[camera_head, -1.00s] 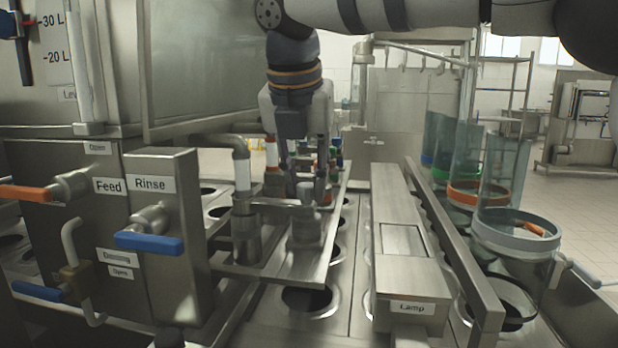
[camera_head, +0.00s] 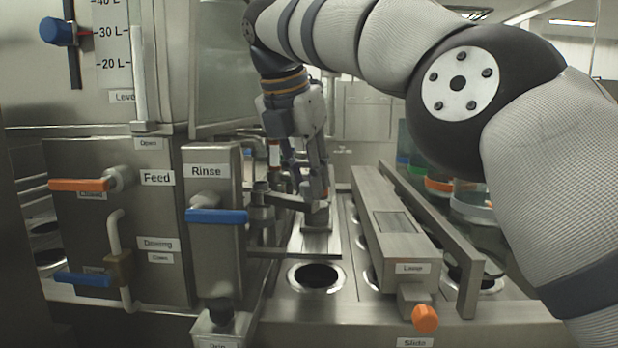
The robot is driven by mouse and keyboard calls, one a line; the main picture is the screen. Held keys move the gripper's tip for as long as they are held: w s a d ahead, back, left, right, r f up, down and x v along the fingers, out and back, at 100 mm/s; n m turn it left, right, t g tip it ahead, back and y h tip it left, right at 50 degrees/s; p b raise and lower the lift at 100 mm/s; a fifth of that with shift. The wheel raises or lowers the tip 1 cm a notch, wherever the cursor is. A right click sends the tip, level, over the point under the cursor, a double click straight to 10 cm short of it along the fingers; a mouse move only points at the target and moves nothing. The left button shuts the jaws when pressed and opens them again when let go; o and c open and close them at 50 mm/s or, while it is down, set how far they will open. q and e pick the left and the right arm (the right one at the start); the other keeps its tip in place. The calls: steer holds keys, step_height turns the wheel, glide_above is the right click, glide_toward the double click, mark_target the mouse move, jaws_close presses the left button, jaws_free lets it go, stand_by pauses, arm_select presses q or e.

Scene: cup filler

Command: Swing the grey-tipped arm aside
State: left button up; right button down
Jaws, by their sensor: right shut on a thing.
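The grey-tipped arm (camera_head: 287,201) is the nearest metal swing arm, beside the Rinse box. It reaches from its post to a grey block-like tip (camera_head: 316,215) over the flat metal rail. My right gripper (camera_head: 314,188) points down from above at the outer end of this arm. Its fingers are shut on the arm near the tip. The exact contact is small and partly hidden by the fingers. My left gripper is not in view.
The Rinse box (camera_head: 212,250) with its blue handle (camera_head: 217,216) stands close on the left. The long Lamp housing (camera_head: 400,250) lies to the right. An open round hole (camera_head: 316,277) is in front. My right arm covers much of the right side.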

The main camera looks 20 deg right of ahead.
steer(key=shift+s+a+m, duration=0.15)
steer(key=shift+a+m, duration=0.15)
steer(key=shift+m, duration=0.1)
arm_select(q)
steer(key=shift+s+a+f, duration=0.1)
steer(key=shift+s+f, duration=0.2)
arm_select(e)
steer(key=shift+s+a+m+g+h, duration=0.3)
steer(key=shift+a+m, duration=0.1)
steer(key=shift+m, duration=0.2)
steer(key=c, duration=1.3)
jaws_free()
steer(key=shift+c, duration=0.2)
